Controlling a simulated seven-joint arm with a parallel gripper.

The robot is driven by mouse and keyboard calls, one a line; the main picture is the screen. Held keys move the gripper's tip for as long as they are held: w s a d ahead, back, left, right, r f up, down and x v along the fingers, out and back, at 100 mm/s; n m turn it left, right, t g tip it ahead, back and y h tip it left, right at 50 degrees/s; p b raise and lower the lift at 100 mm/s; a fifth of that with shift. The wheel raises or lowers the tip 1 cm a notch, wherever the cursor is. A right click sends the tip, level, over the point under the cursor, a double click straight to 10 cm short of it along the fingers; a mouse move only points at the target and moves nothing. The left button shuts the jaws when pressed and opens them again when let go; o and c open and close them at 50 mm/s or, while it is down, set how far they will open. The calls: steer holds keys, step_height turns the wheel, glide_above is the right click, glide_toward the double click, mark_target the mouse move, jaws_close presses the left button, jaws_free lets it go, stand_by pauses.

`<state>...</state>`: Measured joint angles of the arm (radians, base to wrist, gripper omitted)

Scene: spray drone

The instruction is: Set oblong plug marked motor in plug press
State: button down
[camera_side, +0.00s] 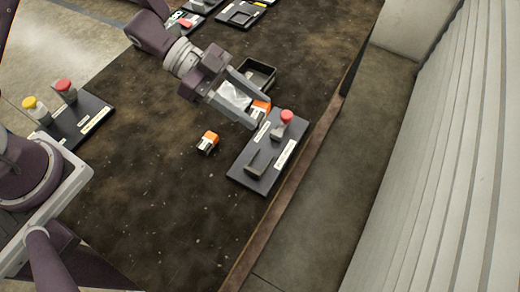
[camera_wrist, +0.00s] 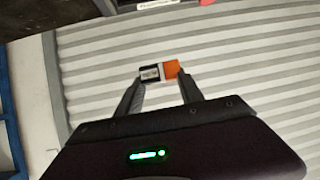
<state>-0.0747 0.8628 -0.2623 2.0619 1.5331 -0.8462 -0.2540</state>
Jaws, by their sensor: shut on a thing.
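My gripper (camera_side: 258,111) is shut on an orange, black and white block, the plug (camera_side: 262,106), above the table beside a dark plate. In the wrist view my gripper (camera_wrist: 160,77) grips the plug (camera_wrist: 152,73) by its two ends, with the orange end on the right; its label is too small to read. The dark plate, seemingly the plug press (camera_side: 241,174), has a red-topped post (camera_side: 286,117), a raised dark bar and white label strips I cannot read. A second orange and dark block (camera_side: 208,143) lies on the table left of the plate.
A dark open tray (camera_side: 262,68) stands behind my gripper. A board (camera_side: 88,119) with red and yellow knobs is at the left. More dark boards (camera_side: 240,14) lie at the back. The table's edge runs close along the plate's right side. The front-left table is clear.

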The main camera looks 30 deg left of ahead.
steer(key=shift+s+d+f+m+g, duration=0.6)
steer(key=shift+s+d+f, duration=0.4)
steer(key=shift+f, duration=0.1)
step_height(320, 180, down, 8)
steer(key=shift+f, duration=0.2)
steer(key=shift+w+f, duration=0.1)
steer(key=shift+f, duration=0.2)
steer(key=shift+f, duration=0.6)
steer(key=c, duration=0.7)
jaws_free()
steer(key=shift+c, duration=0.2)
